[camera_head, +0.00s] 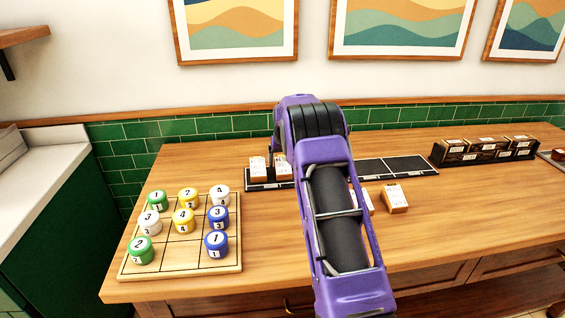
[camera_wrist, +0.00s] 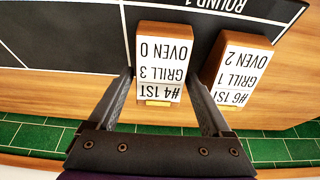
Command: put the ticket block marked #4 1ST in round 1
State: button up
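The ticket block marked #4 1ST (camera_wrist: 160,62) reads "GRILL 3, OVEN 0" in the wrist view. It stands on the black mat lettered ROUND 1 (camera_wrist: 221,5), beside the block marked #6 1ST (camera_wrist: 238,75). In the head view the two white-topped wooden blocks stand side by side, the #4 block (camera_head: 283,168) on the right and the #6 block (camera_head: 258,168) on the left. My gripper (camera_wrist: 158,78) straddles the #4 block with a finger on either side. A thin gap shows at the left finger; contact at the right finger is unclear.
More black mat cells (camera_head: 390,168) lie right of my arm. A loose block (camera_head: 395,197) stands on the table in front, with another partly hidden by my arm. A wooden grid board (camera_head: 130,270) with numbered pucks is at left, a rack of dark boxes (camera_head: 485,150) at right.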

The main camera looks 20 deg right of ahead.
aim_at(285, 174)
jog(key=shift+o, duration=0.8)
jog(key=shift+r, duration=0.3)
jog(key=v, duration=1.1)
jog(key=shift+s+r, duration=0.15)
jog(key=shift+r, duration=0.2)
jog(key=shift+a, duration=0.1)
